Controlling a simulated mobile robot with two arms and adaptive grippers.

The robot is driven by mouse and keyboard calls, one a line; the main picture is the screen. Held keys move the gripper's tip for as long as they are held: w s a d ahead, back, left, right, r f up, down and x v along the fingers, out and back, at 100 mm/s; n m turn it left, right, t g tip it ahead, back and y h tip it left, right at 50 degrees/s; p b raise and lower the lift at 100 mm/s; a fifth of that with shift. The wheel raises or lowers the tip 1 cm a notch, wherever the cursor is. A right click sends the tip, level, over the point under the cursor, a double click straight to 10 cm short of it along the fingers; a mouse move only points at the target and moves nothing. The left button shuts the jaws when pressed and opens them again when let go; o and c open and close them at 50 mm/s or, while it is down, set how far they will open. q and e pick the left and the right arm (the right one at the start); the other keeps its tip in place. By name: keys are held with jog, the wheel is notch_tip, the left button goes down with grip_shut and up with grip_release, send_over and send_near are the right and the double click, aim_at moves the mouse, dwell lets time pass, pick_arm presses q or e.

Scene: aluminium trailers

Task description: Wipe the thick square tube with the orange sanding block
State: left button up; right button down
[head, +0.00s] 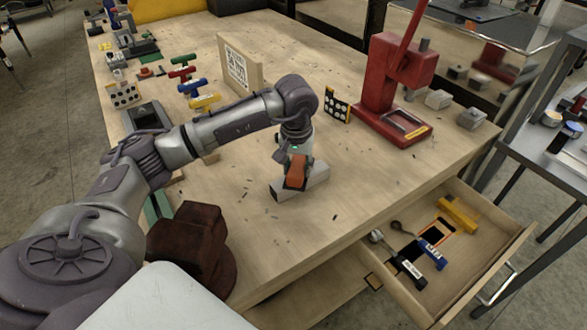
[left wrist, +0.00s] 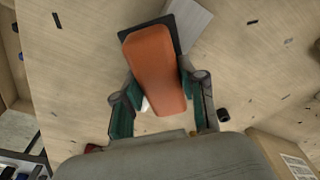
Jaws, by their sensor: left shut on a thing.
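The orange sanding block (head: 297,170) is held in my left gripper (head: 294,160), whose fingers are shut on its sides. It also shows in the left wrist view (left wrist: 155,70), between the two fingers (left wrist: 161,104), with a dark edge at its far end. The thick square tube (head: 311,181) is light grey and lies on the workbench under the block. Part of the tube shows beyond the block in the left wrist view (left wrist: 194,22). The block appears at or just above the tube; I cannot tell whether they touch. My right gripper is not in view.
The wooden workbench (head: 250,225) is bare around the tube apart from dark shavings. A red press (head: 385,90) stands to the right. A dark brown vise-like block (head: 190,240) sits at the near left. An open drawer (head: 480,262) with tools juts from the front.

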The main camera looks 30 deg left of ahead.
aim_at(317, 166)
pick_arm(q)
jog(key=shift+w+d+b, duration=0.15)
jog(key=shift+w+d, duration=0.15)
jog(key=shift+w, duration=0.35)
jog(key=shift+w+d+b, duration=0.15)
jog(key=shift+w+d, duration=0.1)
jog(key=shift+w, duration=0.4)
jog(key=shift+w+d+b, duration=0.35)
jog(key=shift+w+b, duration=0.05)
jog(key=shift+w, duration=0.4)
jog(key=shift+w+d+b, duration=0.3)
jog(key=shift+w+b, duration=0.05)
jog(key=shift+w, duration=0.45)
jog(key=shift+s+a+f, duration=0.1)
jog(key=shift+s+a, duration=0.15)
jog(key=shift+s, duration=0.4)
jog(key=shift+s+a+f, duration=0.1)
jog(key=shift+s+a, duration=0.2)
jog(key=shift+s, duration=0.4)
jog(key=shift+s+a, duration=0.25)
jog(key=shift+s, duration=0.4)
jog(key=shift+s+a, duration=0.3)
jog(key=shift+s, duration=0.45)
jog(key=shift+s+a, duration=0.3)
jog(key=shift+s, duration=0.45)
jog(key=shift+r, duration=0.1)
jog(key=shift+w+r, duration=0.1)
jog(key=shift+r, duration=0.45)
jog(key=shift+r+p, duration=1.6)
jog(key=shift+r, duration=0.95)
